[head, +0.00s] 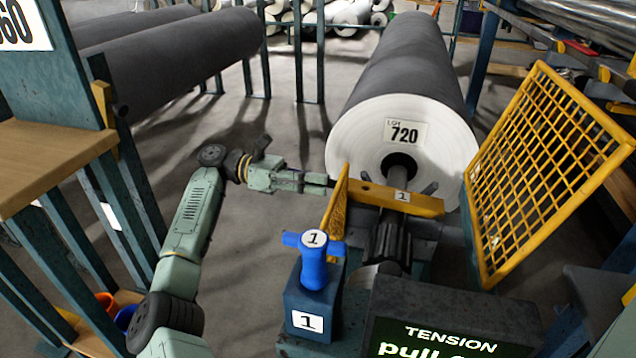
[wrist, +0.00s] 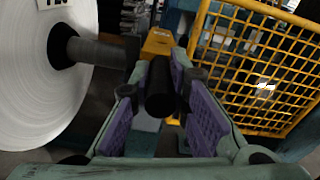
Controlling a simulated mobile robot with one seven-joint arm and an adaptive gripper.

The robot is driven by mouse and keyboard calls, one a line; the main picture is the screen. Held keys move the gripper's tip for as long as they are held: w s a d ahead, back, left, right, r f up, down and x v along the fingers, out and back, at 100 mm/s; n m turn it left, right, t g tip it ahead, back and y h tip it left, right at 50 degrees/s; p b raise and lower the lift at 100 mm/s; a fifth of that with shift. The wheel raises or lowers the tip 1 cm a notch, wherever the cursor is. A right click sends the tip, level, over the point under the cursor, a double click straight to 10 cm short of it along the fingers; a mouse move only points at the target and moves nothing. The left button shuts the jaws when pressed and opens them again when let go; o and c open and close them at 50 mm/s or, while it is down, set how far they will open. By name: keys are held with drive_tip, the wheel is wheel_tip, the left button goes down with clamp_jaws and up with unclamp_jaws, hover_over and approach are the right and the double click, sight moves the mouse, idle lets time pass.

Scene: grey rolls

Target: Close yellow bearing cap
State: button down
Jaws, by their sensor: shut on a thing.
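The yellow bearing cap (head: 400,197), marked 1, lies nearly level across the roll's shaft in the head view. I cannot tell whether it is fully seated. Its left end reaches toward my gripper (head: 322,182), which is level with it. In the wrist view my gripper (wrist: 163,82) is shut on a black round handle (wrist: 160,95), one purple pad on either side. The yellow cap (wrist: 158,42) shows just beyond the handle. The handle's join to the cap is hard to make out.
The big roll (head: 410,85), labelled 720, lies behind the cap. A yellow mesh guard (head: 545,165) stands open at the right, and a narrow yellow mesh panel (head: 336,210) is close below my gripper. A blue knob (head: 314,262) marked 1 stands in front.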

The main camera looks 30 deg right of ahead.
drive_tip(key=shift+a+f+g+h+b, duration=0.1)
drive_tip(key=shift+f+g+h+b, duration=0.2)
drive_tip(key=shift+f+g+b, duration=0.6)
drive_tip(key=shift+f+t, duration=0.3)
drive_tip(key=shift+f, duration=0.15)
drive_tip(key=c, duration=1.5)
unclamp_jaws()
drive_tip(key=shift+c, duration=0.2)
drive_tip(key=shift+r, duration=0.15)
wheel_tip(320, 180, up, 10)
drive_tip(key=shift+f, duration=0.1)
